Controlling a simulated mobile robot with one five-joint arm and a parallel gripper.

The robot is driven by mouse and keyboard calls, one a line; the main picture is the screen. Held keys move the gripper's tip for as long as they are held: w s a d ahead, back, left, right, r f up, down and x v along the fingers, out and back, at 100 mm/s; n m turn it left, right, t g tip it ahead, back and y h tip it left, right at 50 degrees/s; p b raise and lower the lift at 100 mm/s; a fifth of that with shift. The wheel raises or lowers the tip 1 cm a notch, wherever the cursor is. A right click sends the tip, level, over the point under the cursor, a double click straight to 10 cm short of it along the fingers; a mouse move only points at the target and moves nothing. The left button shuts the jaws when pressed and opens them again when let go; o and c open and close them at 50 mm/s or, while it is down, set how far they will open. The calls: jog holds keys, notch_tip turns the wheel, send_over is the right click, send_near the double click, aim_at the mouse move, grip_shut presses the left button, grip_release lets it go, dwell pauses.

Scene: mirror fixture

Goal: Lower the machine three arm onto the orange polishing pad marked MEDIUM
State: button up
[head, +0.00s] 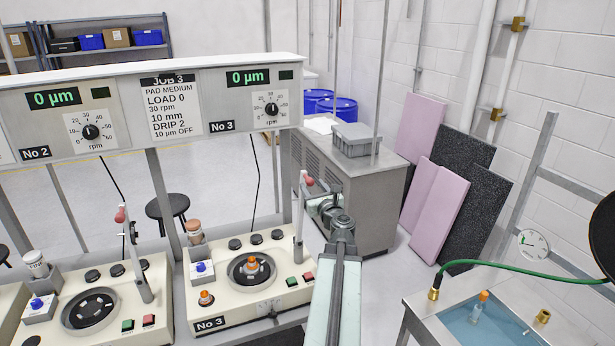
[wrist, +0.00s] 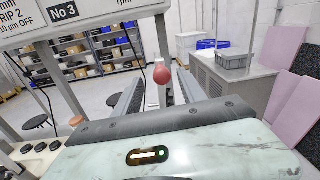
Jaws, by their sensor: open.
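The machine three arm (head: 299,218) is a thin grey post that stands raised and nearly upright at the right of machine No 3, with a red ball knob (head: 309,181) on top. My gripper (head: 313,193) is at the knob. In the wrist view the red knob (wrist: 161,75) shows between the two open, parallel fingers of my gripper (wrist: 158,92); I cannot tell whether either touches it. No lettering MEDIUM is readable on any pad.
Machine No 2 (head: 60,290) stands at left. A display beam (head: 190,100) spans above the machines; its sign reads JOB 3, PAD MEDIUM. A grey cabinet (head: 350,195) stands behind my arm. A water tank (head: 475,325) with a green hose is at lower right.

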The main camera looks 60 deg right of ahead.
aim_at(308, 178)
jog(key=x, duration=0.7)
jog(key=shift+s+d, duration=0.1)
jog(key=shift+d, duration=0.05)
jog(key=shift+c, duration=0.2)
grip_shut()
dwell(0.9)
